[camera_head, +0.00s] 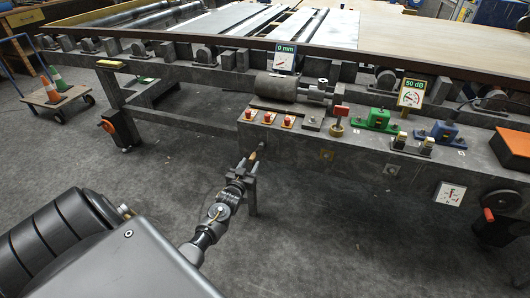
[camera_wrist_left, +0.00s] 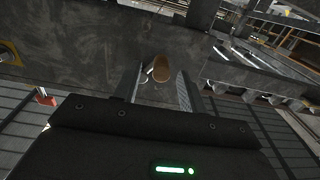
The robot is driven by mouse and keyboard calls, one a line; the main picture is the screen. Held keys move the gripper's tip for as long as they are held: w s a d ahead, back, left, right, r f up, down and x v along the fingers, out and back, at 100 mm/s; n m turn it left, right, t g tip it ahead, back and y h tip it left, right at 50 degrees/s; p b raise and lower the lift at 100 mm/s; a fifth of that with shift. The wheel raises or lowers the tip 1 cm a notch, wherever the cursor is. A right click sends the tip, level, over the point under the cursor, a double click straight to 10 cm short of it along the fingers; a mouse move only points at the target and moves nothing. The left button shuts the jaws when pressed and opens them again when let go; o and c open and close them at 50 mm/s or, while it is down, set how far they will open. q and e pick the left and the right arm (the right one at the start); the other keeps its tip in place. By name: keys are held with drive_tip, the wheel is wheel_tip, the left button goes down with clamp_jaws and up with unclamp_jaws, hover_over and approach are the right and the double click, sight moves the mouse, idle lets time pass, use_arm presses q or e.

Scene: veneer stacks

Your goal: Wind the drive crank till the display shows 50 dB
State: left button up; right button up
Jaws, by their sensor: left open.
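A small display (camera_head: 411,93) on the machine bench reads 50 dB and has a dial with a red and green scale below the figure. My left gripper (camera_head: 251,165) is open in front of the bench's front face. A brown, rounded handle (camera_wrist_left: 161,68) sits between its fingers in the left wrist view, and it also shows in the head view (camera_head: 253,156). I cannot tell whether the fingers touch it, and its mounting is hidden. A black hand wheel with a red handle (camera_head: 488,215) is at the right edge. My right gripper is not in view.
Another display (camera_head: 286,57) reads 0 mm. Red buttons (camera_head: 268,117), a green unit (camera_head: 380,118) and a blue unit (camera_head: 446,133) stand on the bench (camera_head: 300,150). A trolley with cones (camera_head: 58,95) is at the far left. The floor before the bench is clear.

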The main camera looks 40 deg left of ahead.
use_arm(q)
drive_tip(key=p+v, duration=0.1)
drive_tip(key=v, duration=0.2)
drive_tip(key=shift+r+p, duration=0.15)
drive_tip(key=shift+p, duration=0.2)
drive_tip(key=shift+p+v, duration=0.4)
drive_tip(key=shift+v, duration=0.6)
